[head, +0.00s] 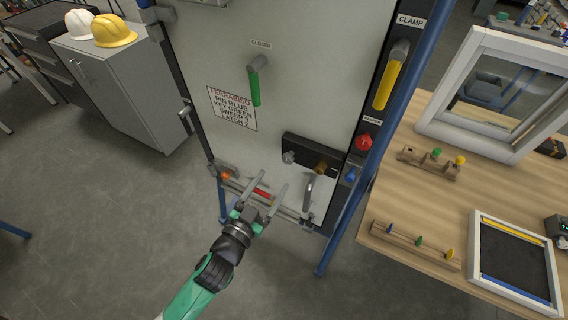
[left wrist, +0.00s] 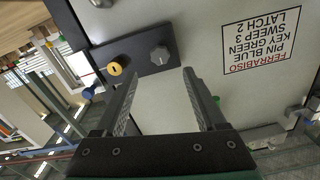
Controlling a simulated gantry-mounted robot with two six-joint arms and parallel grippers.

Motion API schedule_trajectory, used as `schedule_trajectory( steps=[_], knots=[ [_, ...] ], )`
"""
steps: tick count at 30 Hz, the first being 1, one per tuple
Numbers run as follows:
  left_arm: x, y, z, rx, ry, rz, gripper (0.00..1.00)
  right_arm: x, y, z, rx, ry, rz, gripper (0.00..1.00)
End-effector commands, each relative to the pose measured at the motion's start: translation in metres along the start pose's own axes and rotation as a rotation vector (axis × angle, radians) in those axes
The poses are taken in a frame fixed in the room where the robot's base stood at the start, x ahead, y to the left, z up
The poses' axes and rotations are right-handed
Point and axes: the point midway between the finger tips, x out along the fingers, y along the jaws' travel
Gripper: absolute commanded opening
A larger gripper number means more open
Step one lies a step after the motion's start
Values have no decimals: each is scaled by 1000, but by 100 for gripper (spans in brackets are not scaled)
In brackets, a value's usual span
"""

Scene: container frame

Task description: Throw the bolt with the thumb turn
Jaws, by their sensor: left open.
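The thumb turn (head: 289,157) is a grey knob at the left end of a black lock plate (head: 305,148) low on the pale grey door (head: 300,60). A brass key cylinder (head: 320,168) sits to its right on the plate. My left gripper (head: 274,179) is open and empty, in front of the lower door, below the thumb turn in the head view. In the left wrist view the thumb turn (left wrist: 160,55) shows upside down, beyond and between the two fingertips (left wrist: 159,75), apart from them. The key cylinder (left wrist: 116,68) is beside it. My right gripper is out of view.
A curved door handle (head: 309,192) hangs below the lock plate. A green lever (head: 255,85), a yellow clamp handle (head: 384,85), a red knob (head: 364,142) and a blue knob (head: 350,176) stick out nearby. A wooden table (head: 410,205) stands right; a blue post (head: 345,220) is between.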

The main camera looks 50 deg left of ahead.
Motion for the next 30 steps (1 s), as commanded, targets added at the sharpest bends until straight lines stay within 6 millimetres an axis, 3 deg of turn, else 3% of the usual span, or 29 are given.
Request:
schedule_trajectory(
  steps=[3,9,13,21,30],
  knots=[
    [29,-1,-1,-1,3,-2,73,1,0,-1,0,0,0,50],
    [65,0,0,-1,2,0,73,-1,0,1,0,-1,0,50],
    [75,0,0,-1,2,0,73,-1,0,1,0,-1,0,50],
    [76,0,0,-1,1,1,71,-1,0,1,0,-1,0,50],
    [76,0,0,-1,1,1,17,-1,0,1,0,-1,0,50]
  ],
)
